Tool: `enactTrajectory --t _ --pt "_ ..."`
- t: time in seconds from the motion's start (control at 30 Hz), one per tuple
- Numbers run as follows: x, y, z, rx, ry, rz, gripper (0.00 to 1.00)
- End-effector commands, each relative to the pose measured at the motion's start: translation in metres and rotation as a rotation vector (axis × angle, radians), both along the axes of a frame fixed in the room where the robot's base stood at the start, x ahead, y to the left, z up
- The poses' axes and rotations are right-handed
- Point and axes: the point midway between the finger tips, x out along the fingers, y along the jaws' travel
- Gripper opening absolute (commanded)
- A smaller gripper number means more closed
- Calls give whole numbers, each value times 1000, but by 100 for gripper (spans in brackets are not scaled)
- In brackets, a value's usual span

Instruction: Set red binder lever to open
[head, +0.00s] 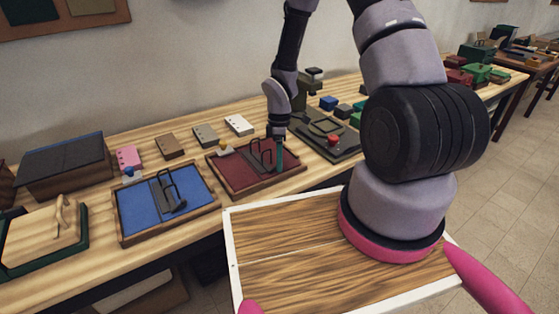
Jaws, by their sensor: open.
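The red binder (231,173) lies open and flat in a wooden frame on the long table, near the middle of the view. Its dark metal rings and lever (262,154) stand up around its centre line; the lever's exact position is too small to tell. My gripper (279,156) points down over the right half of the red binder, just right of the rings. The gripper hides part of the binder's back right.
A blue binder (135,213) lies to the left and a dark binder with a red knob (343,146) to the right. Pink, brown, grey and white blocks (239,125) stand behind. A wooden board (39,237) lies far left. The wall is behind.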

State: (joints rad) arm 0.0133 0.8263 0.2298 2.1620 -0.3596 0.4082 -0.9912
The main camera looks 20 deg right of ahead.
Motion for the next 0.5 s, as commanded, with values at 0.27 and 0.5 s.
enactTrajectory --t 0.27,0.5 --pt "0 0 -1 0 -1 0 49" --pt "0 0 -1 0 -1 0 0"
